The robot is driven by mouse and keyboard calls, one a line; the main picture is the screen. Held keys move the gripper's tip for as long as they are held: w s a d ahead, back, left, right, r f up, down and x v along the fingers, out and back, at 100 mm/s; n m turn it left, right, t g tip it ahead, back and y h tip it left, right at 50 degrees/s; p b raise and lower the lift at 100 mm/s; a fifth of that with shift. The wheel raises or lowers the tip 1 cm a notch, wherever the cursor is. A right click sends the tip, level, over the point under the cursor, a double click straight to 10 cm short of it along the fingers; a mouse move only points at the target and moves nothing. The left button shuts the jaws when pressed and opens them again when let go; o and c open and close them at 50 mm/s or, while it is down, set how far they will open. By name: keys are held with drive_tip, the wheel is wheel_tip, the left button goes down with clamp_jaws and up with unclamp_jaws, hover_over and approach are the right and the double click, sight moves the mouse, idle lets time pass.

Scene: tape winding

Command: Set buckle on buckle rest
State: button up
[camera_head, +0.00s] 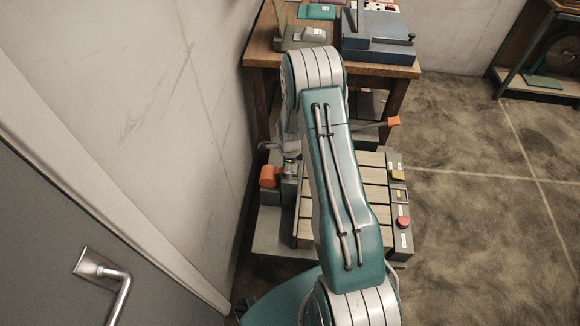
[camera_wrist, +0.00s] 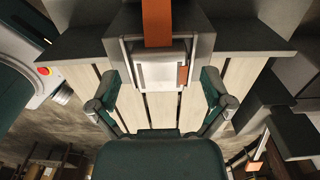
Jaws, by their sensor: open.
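In the wrist view a silver metal buckle (camera_wrist: 162,72) with a wide orange strap (camera_wrist: 157,22) lies against a dark grey block (camera_wrist: 195,25) at the edge of the slatted bed. The strap runs up out of the picture. My gripper (camera_wrist: 160,90) is open, with one teal finger on each side of the buckle and a visible gap to each. I cannot tell whether the grey block is the buckle rest. In the head view my arm hides most of the gripper and the buckle.
The low slatted wooden bed (camera_head: 374,190) has a control panel with a red button (camera_head: 403,222) on its right and an orange part (camera_head: 268,176) on its left. An orange-tipped lever (camera_head: 393,121) sticks out behind. A wooden workbench (camera_head: 262,50) stands beyond. Floor to the right is clear.

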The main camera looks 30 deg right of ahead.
wheel_tip(320, 180, up, 12)
idle(0.5)
drive_tip(key=shift+f, duration=0.1)
drive_tip(key=s+a+r+n+t, duration=0.1)
drive_tip(key=s+a+r+n, duration=0.2)
drive_tip(key=r, duration=0.4)
drive_tip(key=s+a+r+n+t, duration=0.1)
drive_tip(key=s+a+r+n, duration=0.1)
drive_tip(key=r+n, duration=0.35)
drive_tip(key=s+a+r+n+t, duration=0.1)
drive_tip(key=s+a+r+n, duration=0.15)
drive_tip(key=r, duration=0.65)
drive_tip(key=s+a+r+n+t, duration=0.1)
drive_tip(key=s+a+r+n, duration=0.2)
drive_tip(key=s+n, duration=0.4)
drive_tip(key=s+a+r+n+t, duration=0.1)
drive_tip(key=s+a+r+n, duration=0.3)
drive_tip(key=s, duration=0.7)
wheel_tip(320, 180, up, 2)
drive_tip(key=n, duration=0.2)
drive_tip(key=shift+r+n+t, duration=0.2)
drive_tip(key=shift+n+t, duration=0.1)
drive_tip(key=shift+n, duration=0.1)
